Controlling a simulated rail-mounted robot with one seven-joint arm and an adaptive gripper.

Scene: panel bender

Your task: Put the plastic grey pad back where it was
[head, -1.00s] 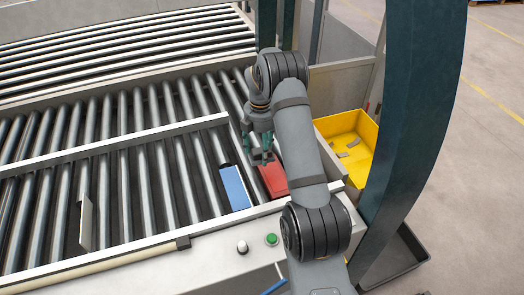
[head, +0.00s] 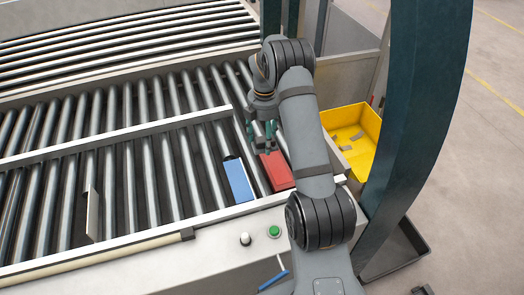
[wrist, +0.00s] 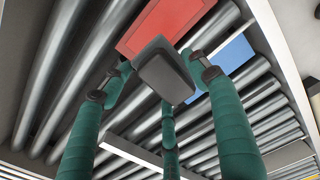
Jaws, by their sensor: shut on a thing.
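The grey pad (wrist: 167,76) is a small dark grey block with rounded corners. In the wrist view it sits between the green fingers of my gripper (wrist: 162,82), which is shut on it. In the head view my gripper (head: 264,140) hangs over the rollers, just behind the red block (head: 277,170). The pad cannot be made out there. In the wrist view the pad overlaps the edge of the red block (wrist: 168,20); I cannot tell whether they touch.
A blue block (head: 238,180) lies left of the red one on the roller conveyor (head: 130,185). A yellow bin (head: 368,122) with small grey pieces stands to the right. A thin upright plate (head: 92,215) stands at left. A green button (head: 274,231) and white-topped knob (head: 245,239) are in front.

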